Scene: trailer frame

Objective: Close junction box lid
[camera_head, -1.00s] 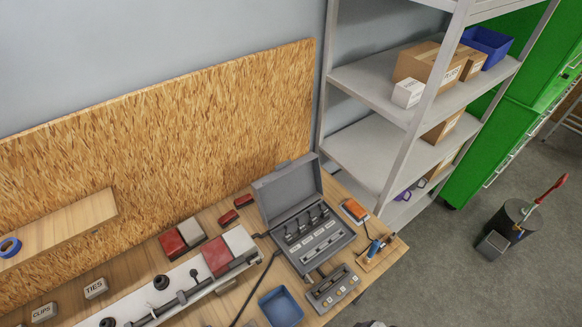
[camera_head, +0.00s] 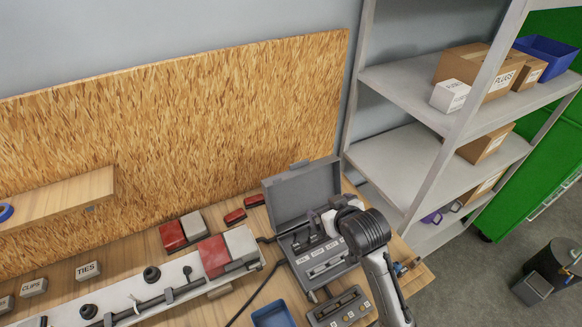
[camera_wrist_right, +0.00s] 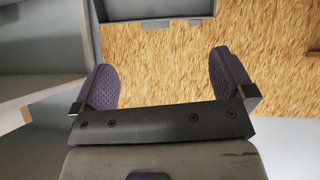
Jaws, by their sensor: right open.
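The grey junction box (camera_head: 308,274) sits on the bench with its lid (camera_head: 300,188) standing open at the back, roughly upright. My right arm comes in from the lower right. My right gripper (camera_head: 322,216) is over the box in front of the lid's right part and hides some of the interior. In the right wrist view the right gripper (camera_wrist_right: 164,82) is open, with nothing between its two pads. A grey panel at the top of that view, which looks like the lid (camera_wrist_right: 150,10), is beyond the fingertips. My left gripper is not in view.
A long rail with a cable and red and grey blocks (camera_head: 214,255) lies left of the box. A blue tray (camera_head: 272,315) and a grey switch unit (camera_head: 340,307) are in front. A chipboard panel (camera_head: 200,140) stands behind, and metal shelving (camera_head: 408,165) to the right.

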